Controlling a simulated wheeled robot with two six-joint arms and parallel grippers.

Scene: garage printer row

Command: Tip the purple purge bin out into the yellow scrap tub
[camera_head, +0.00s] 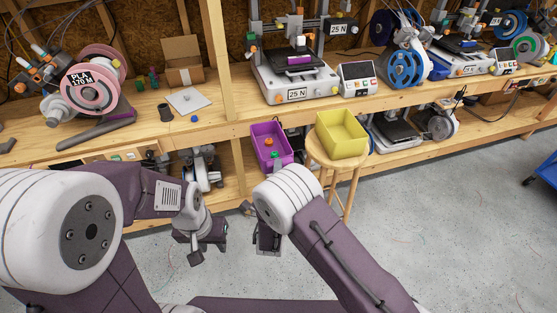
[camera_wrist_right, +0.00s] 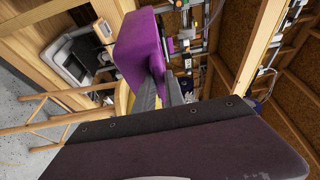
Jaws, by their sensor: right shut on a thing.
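The purple purge bin (camera_head: 257,133) is about upright, left of the stool, with a few small orange and green scraps inside. It also shows in the right wrist view (camera_wrist_right: 138,45), where my right gripper (camera_wrist_right: 168,88) is shut on its wall. In the head view my right forearm and its white joint hide those fingers. The yellow scrap tub (camera_head: 342,147) stands upright on the stool, just right of the bin and apart from it; its visible inside looks empty. My left gripper (camera_head: 207,252) hangs low at the left, away from both, its fingers apart and empty.
The round wooden stool (camera_head: 314,149) stands before the workbench (camera_head: 225,122). Printers (camera_head: 298,83), a control screen (camera_head: 359,78) and filament spools (camera_head: 402,69) line the bench top above. A lower shelf holds more printers. Grey floor (camera_head: 460,200) is open at the right.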

